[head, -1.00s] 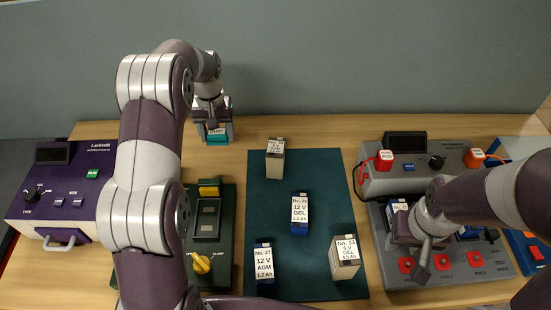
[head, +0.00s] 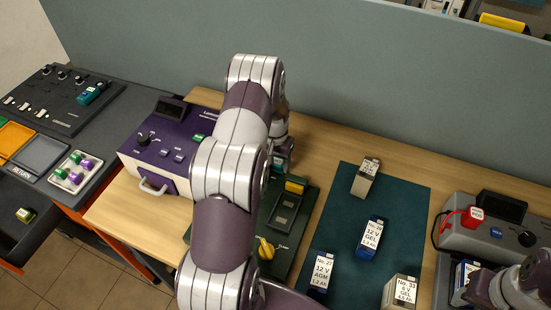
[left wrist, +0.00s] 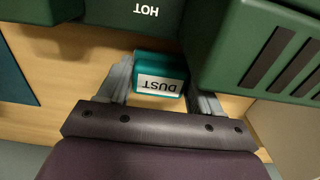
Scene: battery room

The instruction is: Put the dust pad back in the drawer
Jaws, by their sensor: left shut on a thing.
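The dust pad (left wrist: 172,60) is a teal block with a white DUST label, between the two fingers of my left gripper (left wrist: 158,84) in the left wrist view. The gripper is shut on it. In the head view my left gripper (head: 282,158) is behind the green station, partly hidden by my own arm, and only a little of the pad shows. A purple unit (head: 165,140) stands left of my left arm, with a pale handle (head: 153,186) on its front. The handle's panel looks closed. My right gripper (head: 484,288) is at the lower right, with its fingertips not clear.
The green station (head: 285,213) has a yellow knob. A dark green mat (head: 338,213) holds several batteries. A grey tester (head: 462,235) is at the right. A dark bench (head: 105,110) with controls and trays is at the left. A grey partition (head: 330,80) runs behind the table.

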